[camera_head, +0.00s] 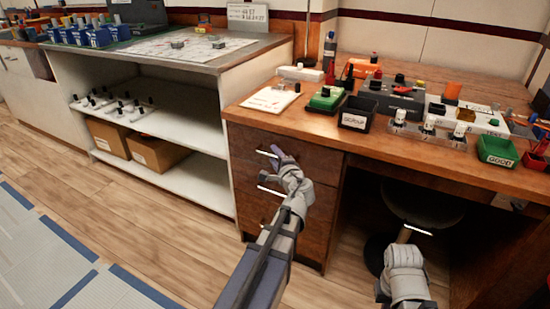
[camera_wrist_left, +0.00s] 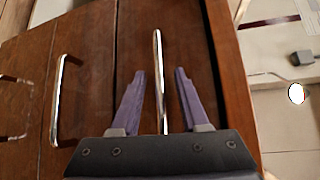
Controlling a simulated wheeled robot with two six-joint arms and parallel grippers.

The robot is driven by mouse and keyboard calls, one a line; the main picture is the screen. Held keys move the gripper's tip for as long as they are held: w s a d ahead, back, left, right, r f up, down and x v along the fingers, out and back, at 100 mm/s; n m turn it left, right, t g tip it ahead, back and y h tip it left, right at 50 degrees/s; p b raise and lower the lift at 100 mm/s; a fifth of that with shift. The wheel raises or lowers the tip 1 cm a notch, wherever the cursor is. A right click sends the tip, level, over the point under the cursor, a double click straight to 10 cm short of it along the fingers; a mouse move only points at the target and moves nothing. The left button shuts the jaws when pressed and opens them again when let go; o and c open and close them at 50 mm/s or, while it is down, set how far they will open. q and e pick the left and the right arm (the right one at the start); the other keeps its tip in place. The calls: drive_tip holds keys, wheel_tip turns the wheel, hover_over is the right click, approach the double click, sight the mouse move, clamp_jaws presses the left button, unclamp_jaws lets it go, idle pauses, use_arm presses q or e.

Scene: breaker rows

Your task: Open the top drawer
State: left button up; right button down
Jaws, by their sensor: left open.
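The top drawer (camera_head: 312,158) is the uppermost brown wooden front in the desk's left pedestal, and it looks shut. Its metal bar handle (camera_head: 265,153) shows just left of my left gripper (camera_head: 279,154). In the left wrist view, my left gripper (camera_wrist_left: 159,72) is open, with one purple finger on each side of the top drawer's handle (camera_wrist_left: 157,50). I cannot tell whether either finger touches it. My right gripper (camera_head: 408,252) is low in front of the desk's knee space, and its jaws are not clear.
A lower drawer handle (camera_head: 271,191) sits below, and it also shows in the left wrist view (camera_wrist_left: 62,100). The desktop (camera_head: 262,117) is crowded with trays and parts. A stool (camera_head: 425,208) stands under the desk. A white shelf unit (camera_head: 195,175) is to the left.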

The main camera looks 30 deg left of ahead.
use_arm(q)
clamp_jaws()
idle(0.4)
idle(1.1)
